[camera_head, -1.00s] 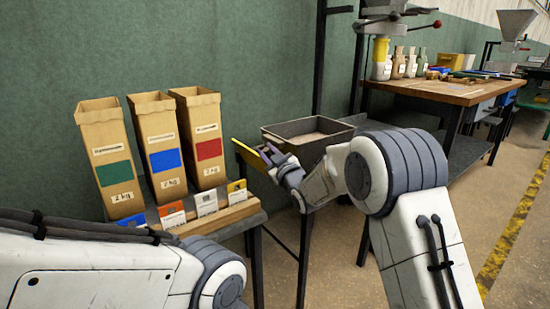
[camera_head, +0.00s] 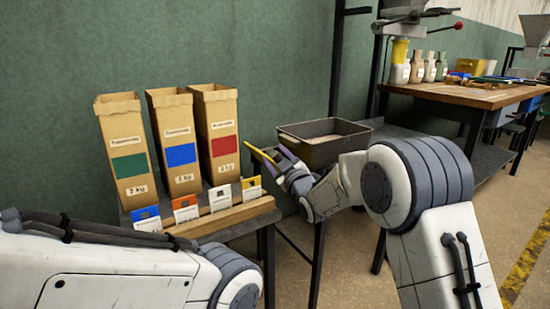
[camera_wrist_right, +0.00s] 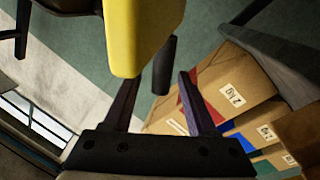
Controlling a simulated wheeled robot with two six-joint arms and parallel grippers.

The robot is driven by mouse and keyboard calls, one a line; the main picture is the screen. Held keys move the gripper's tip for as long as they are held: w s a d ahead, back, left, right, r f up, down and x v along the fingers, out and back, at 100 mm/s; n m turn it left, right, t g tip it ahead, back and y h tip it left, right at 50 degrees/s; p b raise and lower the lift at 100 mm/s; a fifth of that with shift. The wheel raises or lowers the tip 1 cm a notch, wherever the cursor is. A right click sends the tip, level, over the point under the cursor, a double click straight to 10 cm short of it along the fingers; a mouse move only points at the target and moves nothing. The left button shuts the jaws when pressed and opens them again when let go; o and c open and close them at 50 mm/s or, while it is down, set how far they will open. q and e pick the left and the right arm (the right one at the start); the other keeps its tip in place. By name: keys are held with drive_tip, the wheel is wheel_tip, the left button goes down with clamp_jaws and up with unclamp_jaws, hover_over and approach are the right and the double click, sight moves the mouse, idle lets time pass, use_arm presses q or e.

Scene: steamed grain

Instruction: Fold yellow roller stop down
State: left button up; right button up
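The yellow roller stop (camera_head: 262,155) shows as a short, slanted yellow bar between the bag table and the grey tray. In the right wrist view it is a large yellow piece (camera_wrist_right: 142,35), close to the camera at the top. My right gripper (camera_head: 277,158) is right beside it, its fingers partly overlapping it in the head view. In the right wrist view my right gripper (camera_wrist_right: 158,95) has its two dark fingers apart, with nothing seen clamped between them. I cannot tell whether a finger touches the stop. My left gripper is out of view; only my left arm shows.
Three paper bags with green, blue (camera_head: 180,155) and red labels stand on the table at left, behind a wooden card rail (camera_head: 225,218). A grey tray (camera_head: 325,150) lies just beyond my right gripper. A wooden workbench (camera_head: 465,95) is at the back right.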

idle(0.3)
drive_tip(key=p+v, duration=0.2)
drive_tip(key=v, duration=0.8)
drive_tip(key=shift+s+p, duration=0.2)
drive_tip(key=shift+p, duration=0.15)
drive_tip(key=shift+d, duration=0.1)
